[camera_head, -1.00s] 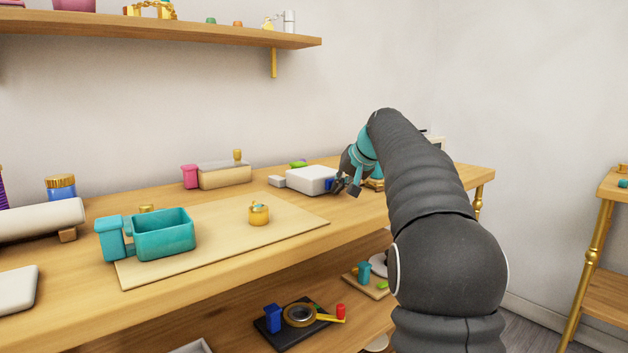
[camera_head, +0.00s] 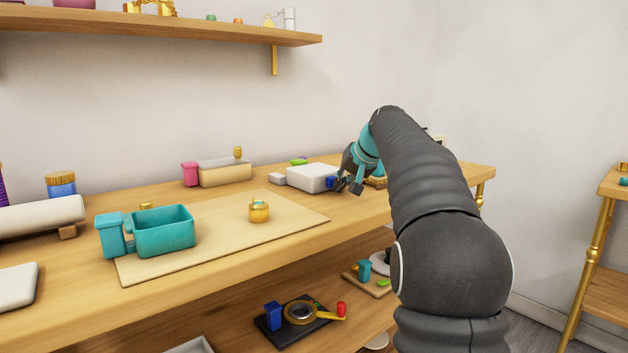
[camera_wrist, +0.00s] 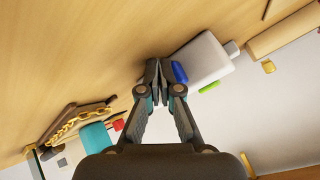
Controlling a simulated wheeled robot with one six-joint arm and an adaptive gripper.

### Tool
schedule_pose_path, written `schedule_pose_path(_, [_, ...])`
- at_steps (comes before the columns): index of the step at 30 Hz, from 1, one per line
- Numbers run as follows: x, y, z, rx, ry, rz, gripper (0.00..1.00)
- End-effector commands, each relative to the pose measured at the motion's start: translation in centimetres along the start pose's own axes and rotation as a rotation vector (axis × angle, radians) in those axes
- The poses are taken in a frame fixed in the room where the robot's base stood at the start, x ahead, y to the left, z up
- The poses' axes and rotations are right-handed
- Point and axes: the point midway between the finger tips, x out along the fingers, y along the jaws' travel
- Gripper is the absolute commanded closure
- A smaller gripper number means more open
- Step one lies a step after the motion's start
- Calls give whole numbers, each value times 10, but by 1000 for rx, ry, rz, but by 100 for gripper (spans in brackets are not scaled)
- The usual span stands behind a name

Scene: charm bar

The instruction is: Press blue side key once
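The blue side key (camera_head: 331,182) sticks out of the right side of a white box-shaped device (camera_head: 312,177) on the wooden table. In the wrist view the blue key (camera_wrist: 180,72) shows just right of my fingertips, on the near end of the white device (camera_wrist: 205,60). My gripper (camera_head: 348,186) is right of the key in the head view. In the wrist view my gripper (camera_wrist: 160,71) has its fingers together with only a thin gap, holding nothing. The right finger is very close to the key; I cannot tell whether they touch.
A small light block (camera_head: 277,179) and a green piece (camera_head: 299,162) lie by the device. A gold chain on a stand (camera_wrist: 75,120) is at the wrist view's lower left. A teal bin (camera_head: 164,232) and gold pot (camera_head: 259,211) stand on the mat (camera_head: 215,240). Bare table lies before the device.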

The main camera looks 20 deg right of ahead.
Motion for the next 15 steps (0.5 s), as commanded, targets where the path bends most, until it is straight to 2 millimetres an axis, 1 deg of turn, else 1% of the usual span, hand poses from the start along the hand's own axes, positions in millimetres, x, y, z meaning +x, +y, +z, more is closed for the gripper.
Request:
schedule_pose_path(6, [-7, 7, 7, 2, -1, 1, 100])
schedule_pose_path(15, [-9, 8, 7, 2, -1, 1, 100])
